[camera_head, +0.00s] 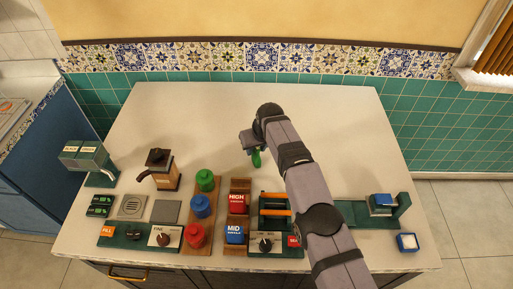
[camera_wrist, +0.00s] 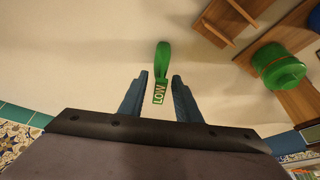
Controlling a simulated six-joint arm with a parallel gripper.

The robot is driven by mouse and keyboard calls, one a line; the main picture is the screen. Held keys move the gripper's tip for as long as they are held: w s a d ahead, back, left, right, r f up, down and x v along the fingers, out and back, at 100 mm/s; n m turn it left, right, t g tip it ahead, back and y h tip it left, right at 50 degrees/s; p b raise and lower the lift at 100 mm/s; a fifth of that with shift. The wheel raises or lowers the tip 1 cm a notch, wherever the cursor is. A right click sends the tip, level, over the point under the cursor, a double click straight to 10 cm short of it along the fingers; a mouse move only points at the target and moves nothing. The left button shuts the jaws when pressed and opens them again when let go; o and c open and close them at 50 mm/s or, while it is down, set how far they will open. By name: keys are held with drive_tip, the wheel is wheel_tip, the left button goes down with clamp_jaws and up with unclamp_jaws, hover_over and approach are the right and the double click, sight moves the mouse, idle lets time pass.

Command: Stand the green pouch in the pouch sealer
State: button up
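The green pouch (camera_wrist: 162,60), with a white-lettered LOW label, shows between my fingertips in the wrist view. In the head view it is a small green shape (camera_head: 256,158) just below my gripper (camera_head: 250,144), over the bare middle of the table. My gripper (camera_wrist: 160,76) is open, with a gap visible on both sides of the pouch. Whether the pouch touches the table is unclear. The pouch sealer (camera_head: 275,198), with orange bars, a dial and a partly hidden red button, stands at the front, partly covered by my arm.
Left of the sealer, a wooden rack (camera_head: 240,184) holds red HIGH and blue MID pouches. Green, blue and red lidded jars (camera_head: 205,180) stand beside it. A grinder-like box (camera_head: 162,172) and dispenser (camera_head: 88,158) are further left. A blue-topped device (camera_head: 382,203) is at right. The table's back is clear.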

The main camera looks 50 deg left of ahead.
drive_tip(key=shift+r, duration=0.65)
drive_tip(key=shift+v, duration=1.15)
drive_tip(key=b+v, duration=0.2)
drive_tip(key=v, duration=0.6)
drive_tip(key=shift+d+r+b, duration=0.25)
drive_tip(key=shift+r+b, duration=0.05)
drive_tip(key=shift+b, duration=0.1)
